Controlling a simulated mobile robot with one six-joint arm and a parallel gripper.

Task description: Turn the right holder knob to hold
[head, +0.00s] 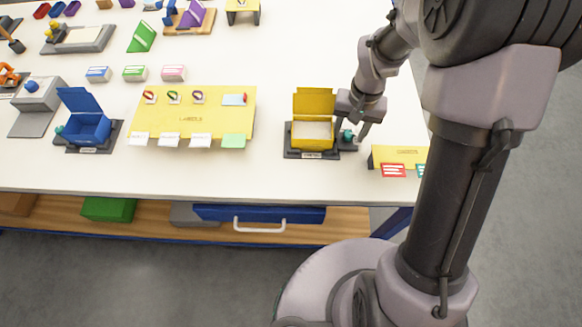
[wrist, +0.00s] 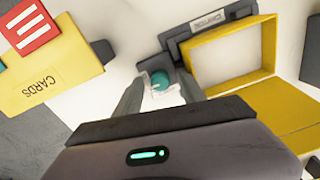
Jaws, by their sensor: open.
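The right holder is a dark base (head: 292,154) carrying an open yellow box (head: 313,140) with its lid raised. Its teal knob (head: 347,136) sits on the base's right side. In the wrist view the knob (wrist: 160,80) shows between my fingertips, next to the yellow box frame (wrist: 262,50) and the dark labelled base (wrist: 205,35). My gripper (head: 352,128) is over the knob, pointing down; in the wrist view my open gripper (wrist: 160,88) has one finger on each side of the knob. Whether the fingers touch it is unclear.
A yellow card stand (head: 400,155) with a red card (head: 393,170) stands right of the knob, near the table edge. A yellow labels board (head: 195,115) lies to the left. A blue box holder (head: 88,130) is farther left. Bare white table lies behind the yellow box.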

